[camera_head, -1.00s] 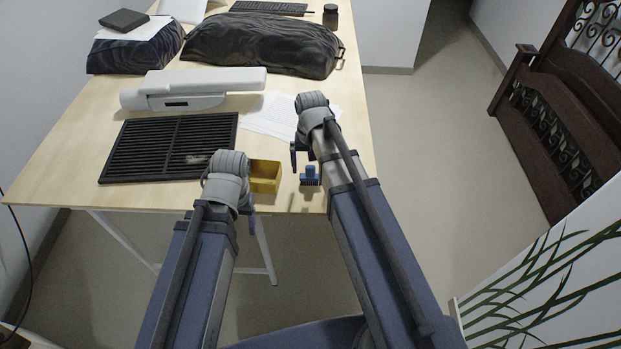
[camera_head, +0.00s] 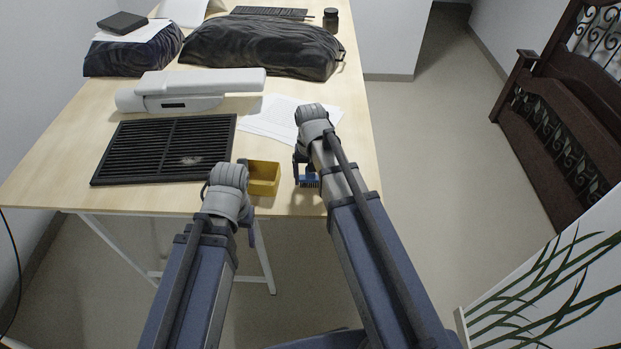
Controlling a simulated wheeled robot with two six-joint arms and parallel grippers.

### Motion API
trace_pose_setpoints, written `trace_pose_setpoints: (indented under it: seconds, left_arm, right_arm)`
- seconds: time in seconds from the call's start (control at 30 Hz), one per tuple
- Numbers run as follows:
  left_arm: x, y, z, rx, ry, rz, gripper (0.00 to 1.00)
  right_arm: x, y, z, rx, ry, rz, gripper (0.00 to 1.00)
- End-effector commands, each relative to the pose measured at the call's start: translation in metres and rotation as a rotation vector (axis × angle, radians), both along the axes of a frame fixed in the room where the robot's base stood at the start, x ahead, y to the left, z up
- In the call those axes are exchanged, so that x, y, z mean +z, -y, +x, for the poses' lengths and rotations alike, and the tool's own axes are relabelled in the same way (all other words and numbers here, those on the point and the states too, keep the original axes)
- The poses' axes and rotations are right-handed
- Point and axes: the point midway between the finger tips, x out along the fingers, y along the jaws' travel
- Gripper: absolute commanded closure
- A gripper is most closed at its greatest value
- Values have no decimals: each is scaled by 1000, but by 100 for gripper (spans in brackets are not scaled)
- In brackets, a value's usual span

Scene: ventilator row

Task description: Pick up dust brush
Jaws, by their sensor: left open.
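The dust brush (camera_head: 310,183), small and blue with bristles, is on the wooden table near its front edge, right of the yellow box. It is partly hidden by my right gripper (camera_head: 302,178), which is at the brush in the picture. I cannot tell whether the jaws touch it or are closed. My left gripper (camera_head: 246,225) is open at the table's front edge, left of and below the yellow box, mostly hidden behind its own wrist.
A yellow open box (camera_head: 264,180) stands between the grippers. A black slatted vent grille (camera_head: 150,150) with a pale dusty patch lies on the left. A white device (camera_head: 190,90), paper sheets (camera_head: 272,120) and a dark bag (camera_head: 265,45) are farther back.

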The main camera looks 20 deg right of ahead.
Motion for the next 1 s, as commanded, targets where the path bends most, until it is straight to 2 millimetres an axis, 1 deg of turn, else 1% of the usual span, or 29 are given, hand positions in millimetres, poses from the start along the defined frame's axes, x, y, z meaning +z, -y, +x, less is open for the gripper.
trace_pose_setpoints:
  seconds: [0.03, 0.07, 0.5, 0.77, 0.87, 1.0]
  left_arm:
    - [0, 0, 0, 0, 0, 0, 32]
    - [0, 0, 0, 0, 0, 0, 32]
    - [0, 0, 0, 0, 0, 0, 32]
    - [3, 0, 0, 0, 0, 0, 32]
    - [9, 0, 0, 0, 0, 0, 32]
    - [23, 0, 0, 0, 0, 0, 32]
  right_arm:
    - [0, 0, 0, 0, 0, 0, 29]
    - [0, 0, 0, 0, 0, 0, 33]
    - [0, 0, 0, 0, 0, 0, 82]
    - [3, 0, 0, 0, 0, 0, 83]
    - [9, 0, 0, 0, 0, 0, 83]
    - [23, 0, 0, 0, 0, 0, 83]
